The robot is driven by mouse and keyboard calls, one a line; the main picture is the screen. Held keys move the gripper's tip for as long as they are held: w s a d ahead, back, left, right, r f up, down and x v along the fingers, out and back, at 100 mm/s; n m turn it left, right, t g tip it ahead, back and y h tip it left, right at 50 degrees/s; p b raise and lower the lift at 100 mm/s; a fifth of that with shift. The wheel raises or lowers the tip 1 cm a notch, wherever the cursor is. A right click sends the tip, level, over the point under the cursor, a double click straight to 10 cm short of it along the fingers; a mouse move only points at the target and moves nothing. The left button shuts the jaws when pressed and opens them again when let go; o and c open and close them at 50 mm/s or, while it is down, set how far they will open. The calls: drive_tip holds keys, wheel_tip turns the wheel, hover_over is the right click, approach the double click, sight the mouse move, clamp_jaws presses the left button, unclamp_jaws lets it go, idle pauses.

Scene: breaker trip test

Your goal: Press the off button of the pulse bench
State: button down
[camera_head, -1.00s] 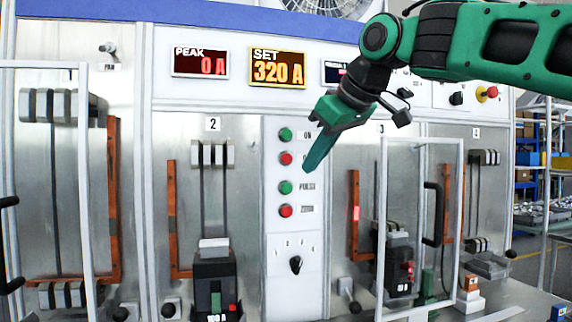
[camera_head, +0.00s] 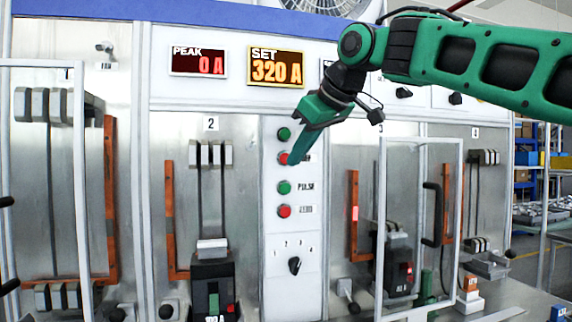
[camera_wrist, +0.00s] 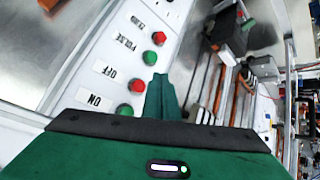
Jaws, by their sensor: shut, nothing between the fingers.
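The bench panel has a column of buttons: a green ON button (camera_head: 284,134), the red OFF button (camera_head: 283,158), a green PULSE button (camera_head: 284,187) and a red ZERO button (camera_head: 284,211). My gripper (camera_head: 295,160) is shut and empty, its fingers pointing down at the OFF button's right edge and covering part of its label. In the wrist view, the OFF button (camera_wrist: 137,84) shows just left of my fingertips (camera_wrist: 160,78), between the ON button (camera_wrist: 124,110) and the PULSE button (camera_wrist: 149,58). I cannot tell whether the fingertips touch it.
The PEAK display (camera_head: 199,62) reads 0 A and the SET display (camera_head: 276,67) reads 320 A. A rotary selector (camera_head: 295,265) sits below the buttons. A clear-fronted door frame (camera_head: 381,220) with a black handle (camera_head: 432,213) stands to the right. A breaker (camera_head: 212,285) stands lower left.

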drive_tip(key=shift+w+a, duration=0.3)
drive_tip(key=shift+w, duration=0.65)
drive_tip(key=shift+w+a, duration=0.25)
drive_tip(key=shift+w, duration=0.7)
drive_tip(key=shift+w, duration=0.1)
idle(0.6)
drive_tip(key=shift+w+a, duration=0.15)
drive_tip(key=shift+w, duration=0.1)
drive_tip(key=shift+w+a, duration=0.15)
drive_tip(key=shift+w, duration=0.3)
idle(0.9)
drive_tip(key=shift+s, duration=0.15)
drive_tip(key=shift+s+d, duration=0.25)
drive_tip(key=shift+s, duration=0.5)
drive_tip(key=shift+s+d, duration=0.25)
drive_tip(key=shift+s, duration=0.55)
drive_tip(key=shift+s+d, duration=0.2)
drive_tip(key=shift+s, duration=0.65)
drive_tip(key=shift+s+d, duration=0.25)
drive_tip(key=shift+s, duration=0.55)
